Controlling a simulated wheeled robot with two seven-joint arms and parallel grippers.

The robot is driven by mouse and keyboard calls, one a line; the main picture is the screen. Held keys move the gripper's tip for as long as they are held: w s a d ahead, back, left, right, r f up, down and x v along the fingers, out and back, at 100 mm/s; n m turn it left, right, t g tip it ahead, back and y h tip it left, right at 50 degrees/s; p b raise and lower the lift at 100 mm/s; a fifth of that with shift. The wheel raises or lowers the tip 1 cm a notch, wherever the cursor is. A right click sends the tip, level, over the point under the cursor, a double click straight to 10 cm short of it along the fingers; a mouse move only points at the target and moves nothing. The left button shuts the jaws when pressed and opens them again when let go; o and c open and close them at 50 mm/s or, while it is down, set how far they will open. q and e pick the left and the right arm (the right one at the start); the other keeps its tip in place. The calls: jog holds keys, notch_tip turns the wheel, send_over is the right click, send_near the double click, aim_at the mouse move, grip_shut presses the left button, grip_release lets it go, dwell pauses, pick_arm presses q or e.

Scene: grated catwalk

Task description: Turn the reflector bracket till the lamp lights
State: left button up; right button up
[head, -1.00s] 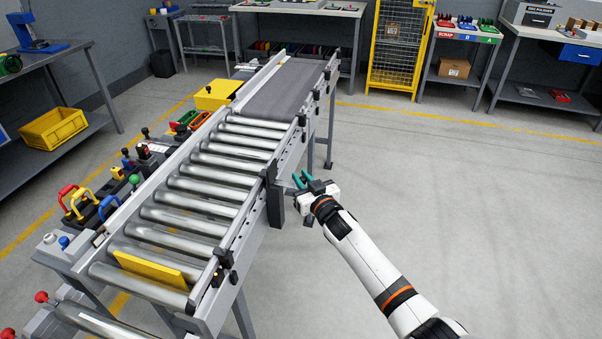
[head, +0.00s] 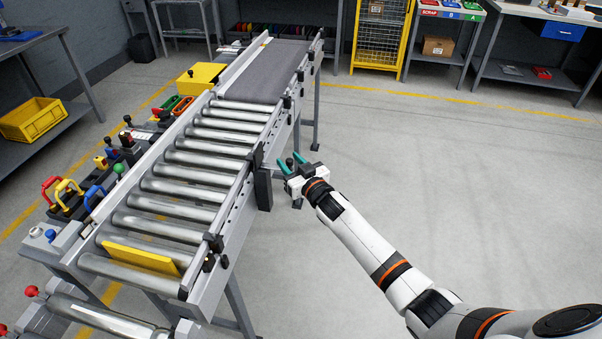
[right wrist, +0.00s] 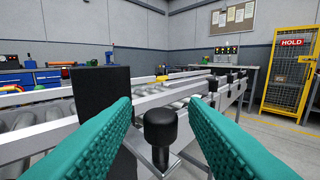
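A black upright bracket (head: 263,186) is mounted on the right side rail of the roller conveyor; I take it for the reflector bracket. In the right wrist view its dark plate (right wrist: 101,105) stands to the left, and a black knob (right wrist: 160,127) on a metal stem shows between the fingers. My right gripper (head: 293,162) is beside the bracket, its teal fingers apart. In the right wrist view the open fingers (right wrist: 160,135) flank the knob in the picture; I cannot tell whether they touch it. My left gripper is not in view. I cannot pick out the lamp.
The roller conveyor (head: 190,180) carries a yellow plate (head: 142,258) at its near end. Small black fittings (head: 216,243) stick out along the right rail. Colored handles (head: 66,190) line the far left side.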

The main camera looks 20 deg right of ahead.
jog(key=s+d, duration=0.2)
jog(key=s, duration=0.8)
jog(key=shift+s, duration=0.4)
jog(key=s+d+f+g+h, duration=0.1)
jog(key=s+f+g, duration=0.35)
jog(key=f, duration=0.75)
jog(key=s+d+f+g+h, duration=0.1)
jog(key=s+f, duration=0.7)
jog(key=f, duration=0.3)
jog(key=s+f+g+h, duration=0.1)
jog(key=s+f+g, duration=0.35)
jog(key=f, duration=0.75)
jog(key=s+a+f+g, duration=0.1)
jog(key=s+f, duration=0.4)
jog(key=s, duration=0.6)
jog(key=s+a+f+g, duration=0.1)
jog(key=s+f+g, duration=0.2)
jog(key=s, duration=0.8)
jog(key=s+a+f+g, duration=0.1)
jog(key=s+f, duration=0.5)
jog(key=s, duration=0.6)
jog(key=shift+f+g, duration=0.4)
jog(key=shift+g, duration=0.4)
jog(key=shift+c, duration=0.4)
